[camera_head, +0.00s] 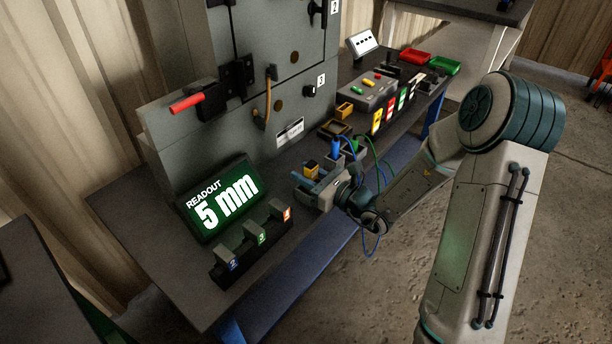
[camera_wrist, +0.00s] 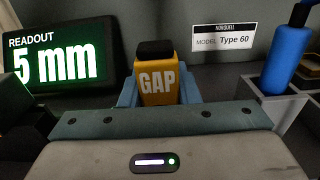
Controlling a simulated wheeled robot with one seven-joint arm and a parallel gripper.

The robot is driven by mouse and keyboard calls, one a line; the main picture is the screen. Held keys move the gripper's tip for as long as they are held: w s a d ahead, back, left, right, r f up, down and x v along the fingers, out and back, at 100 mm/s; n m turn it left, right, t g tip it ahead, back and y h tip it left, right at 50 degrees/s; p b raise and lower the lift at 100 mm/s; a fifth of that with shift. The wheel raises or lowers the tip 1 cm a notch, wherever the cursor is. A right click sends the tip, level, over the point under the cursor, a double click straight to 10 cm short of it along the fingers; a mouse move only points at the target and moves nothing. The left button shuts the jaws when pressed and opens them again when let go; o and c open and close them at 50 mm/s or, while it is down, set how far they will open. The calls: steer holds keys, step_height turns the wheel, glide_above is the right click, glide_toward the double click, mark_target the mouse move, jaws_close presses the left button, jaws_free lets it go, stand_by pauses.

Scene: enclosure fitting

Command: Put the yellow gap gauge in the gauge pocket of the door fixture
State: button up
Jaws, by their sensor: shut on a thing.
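The yellow gap gauge (camera_wrist: 158,84) has a black top and the word GAP on its face. It stands upright between the two blue-grey fingers of my gripper (camera_wrist: 160,98), which is shut on it. In the head view the gauge (camera_head: 311,166) is a small yellow block at the tip of my gripper (camera_head: 308,177), over the bench in front of the grey enclosure (camera_head: 200,140). The enclosure has door panels, hinges and a red-handled clamp. I cannot make out the gauge pocket. The lower part of the gauge is hidden by my gripper.
A readout (camera_head: 222,199) shows 5 mm. In front of it stands a black rack (camera_head: 225,276) with numbered blocks. A blue cylinder (camera_wrist: 286,62) stands in a compartment tray to the right. Trays, cables and a control box (camera_head: 366,93) crowd the bench (camera_head: 140,225) further back.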

steer(key=o, duration=1.1)
steer(key=shift+s+d, duration=0.1)
steer(key=p+v, duration=0.2)
steer(key=v, duration=1)
steer(key=s+a+r+n+g+h, duration=0.1)
steer(key=s+a+n+g+h, duration=0.15)
steer(key=s+n+g, duration=0.45)
steer(key=s+a+r+n+g+h, duration=0.1)
steer(key=s+a+r+n+g, duration=0.15)
steer(key=s+n+g, duration=0.5)
steer(key=shift+s+d+r+n+t+h, duration=0.6)
steer(key=shift+d+n+t+h, duration=0.2)
steer(key=shift+d+n+h, duration=1.05)
steer(key=shift+s+d+r+n+t+h, duration=0.5)
steer(key=shift+d+r+n+t+h, duration=0.3)
steer(key=shift+d+n+h, duration=1)
steer(key=shift+s+d+r+n+t+h, duration=0.55)
steer(key=shift+d+n+t+h, duration=0.3)
steer(key=shift+d+n+h, duration=1)
steer(key=shift+d, duration=0.1)
